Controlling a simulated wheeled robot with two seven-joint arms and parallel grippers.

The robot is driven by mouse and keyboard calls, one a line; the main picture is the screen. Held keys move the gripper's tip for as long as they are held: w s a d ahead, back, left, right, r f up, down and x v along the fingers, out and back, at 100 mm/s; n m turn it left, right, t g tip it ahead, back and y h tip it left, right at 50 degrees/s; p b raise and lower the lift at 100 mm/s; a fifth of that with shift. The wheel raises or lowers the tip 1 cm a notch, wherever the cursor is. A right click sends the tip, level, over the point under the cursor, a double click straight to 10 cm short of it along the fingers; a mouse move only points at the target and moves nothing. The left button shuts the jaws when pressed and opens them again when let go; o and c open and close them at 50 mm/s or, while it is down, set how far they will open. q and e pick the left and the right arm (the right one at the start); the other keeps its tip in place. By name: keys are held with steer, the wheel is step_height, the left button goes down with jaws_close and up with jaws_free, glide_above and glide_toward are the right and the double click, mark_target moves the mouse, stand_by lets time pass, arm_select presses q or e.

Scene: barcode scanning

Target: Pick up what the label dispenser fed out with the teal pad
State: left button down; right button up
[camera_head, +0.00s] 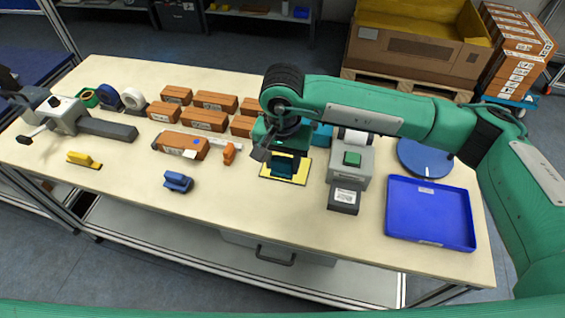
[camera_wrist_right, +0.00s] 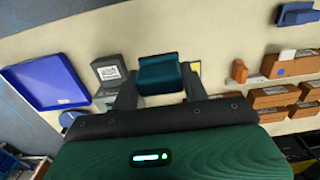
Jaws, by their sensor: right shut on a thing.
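My right gripper (camera_head: 283,163) is shut on the teal pad (camera_head: 282,171), above or at a yellow-edged dark mat (camera_head: 302,174); I cannot tell whether the pad touches it. In the right wrist view the pad (camera_wrist_right: 158,75) sits between the two fingers, and its underside is hidden. The grey label dispenser (camera_head: 366,170), with a white roll and a green button on top, stands just right of the gripper. A white printed label (camera_head: 346,196) lies on its dark front block, apart from the pad. That label also shows in the right wrist view (camera_wrist_right: 109,73). My left gripper is not in view.
A blue tray (camera_head: 429,240) and a round blue disc (camera_head: 425,158) lie right of the dispenser. Several brown boxes (camera_head: 205,119), an orange item (camera_head: 229,154) and a blue item (camera_head: 177,181) lie to the left. The front middle of the table is clear.

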steer(key=shift+o, duration=1.4)
steer(key=c, duration=0.3)
steer(key=shift+w+d+f, duration=0.1)
steer(key=shift+d, duration=0.1)
steer(key=w+d+f, duration=0.2)
steer(key=d+f, duration=0.3)
steer(key=d, duration=0.4)
steer(key=w+d+f, duration=0.1)
steer(key=d+f, duration=0.3)
steer(key=d, duration=0.5)
steer(key=shift+w+a+f, duration=0.1)
steer(key=shift+f, duration=1.45)
steer(key=shift+w+a+f, duration=0.1)
steer(key=shift+f, duration=1.4)
steer(key=shift+f+b, duration=0.6)
steer(key=shift+b, duration=0.05)
